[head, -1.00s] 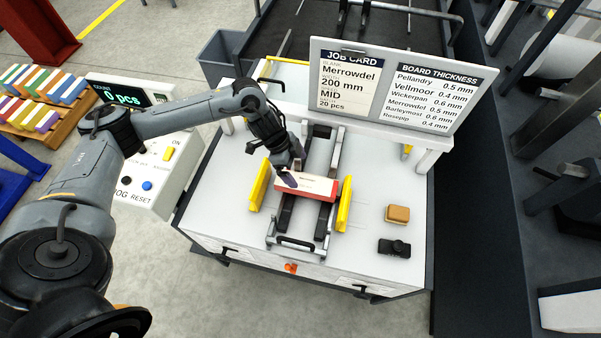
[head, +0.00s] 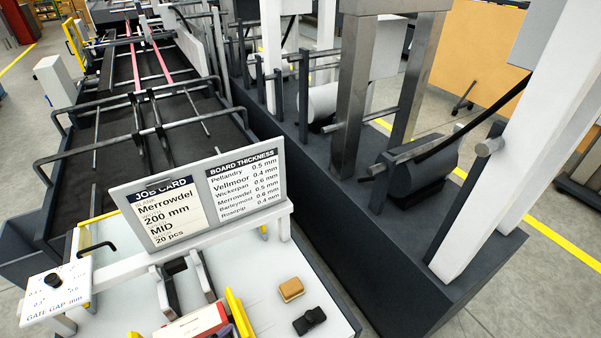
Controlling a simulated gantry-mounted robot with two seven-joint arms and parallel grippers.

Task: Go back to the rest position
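No arm shows clearly in the head view now. A small dark purplish piece (head: 224,331) at the bottom edge, beside the red and white box (head: 192,322), may be a fingertip of my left gripper; whether it is open or shut is hidden. The box lies by a yellow side guide (head: 239,313) and is cut off by the frame. My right gripper is out of view.
A job card and board thickness sign (head: 205,205) stands across the white table. A tan block (head: 291,289) and a black device (head: 309,320) lie right of the guide. A gate gap dial panel (head: 57,291) is at left. Dark machine frames with posts (head: 357,95) fill the right.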

